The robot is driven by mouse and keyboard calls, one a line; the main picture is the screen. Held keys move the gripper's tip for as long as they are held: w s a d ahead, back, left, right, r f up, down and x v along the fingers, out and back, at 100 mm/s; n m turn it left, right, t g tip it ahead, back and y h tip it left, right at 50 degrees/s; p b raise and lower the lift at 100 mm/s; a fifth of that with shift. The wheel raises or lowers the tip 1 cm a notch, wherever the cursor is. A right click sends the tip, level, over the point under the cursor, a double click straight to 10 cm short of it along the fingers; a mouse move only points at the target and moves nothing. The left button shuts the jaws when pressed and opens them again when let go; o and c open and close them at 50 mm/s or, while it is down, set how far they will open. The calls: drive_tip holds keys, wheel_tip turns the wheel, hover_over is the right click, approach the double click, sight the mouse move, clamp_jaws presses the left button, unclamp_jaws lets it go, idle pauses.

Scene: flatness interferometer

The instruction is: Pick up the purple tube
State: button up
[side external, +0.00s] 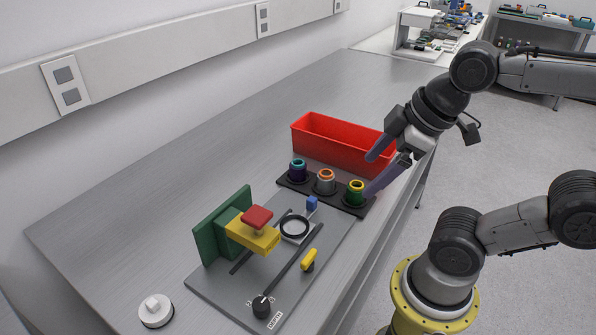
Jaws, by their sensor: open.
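The purple tube (297,174), dark with a teal ring on top, stands upright in the left place of a black holder (329,197). Beside it stand a grey tube (325,185) with an orange ring and, at the right, a green tube (355,195) with a yellow ring. My gripper (370,176) is open and empty, its fingers pointing left. It is to the right of the purple tube, close to the green tube; whether a finger touches the green tube I cannot tell.
A red bin (340,145) stands just behind the holder. In front is a grey plate (222,296) with a green block (218,228), a yellow and red fixture (252,234), a black ring (294,227) and a black knob (262,306).

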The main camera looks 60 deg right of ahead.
drive_tip(key=w+d+r+n+g, duration=0.1)
drive_tip(key=w+d+r+n, duration=0.1)
drive_tip(key=w+r+n, duration=0.55)
drive_tip(key=n+g, duration=0.5)
drive_tip(key=n, duration=0.1)
hover_over(298, 162)
wheel_tip(298, 162, down, 17)
drive_tip(key=shift+f, duration=3.15)
clamp_jaws()
drive_tip(key=shift+r, duration=0.1)
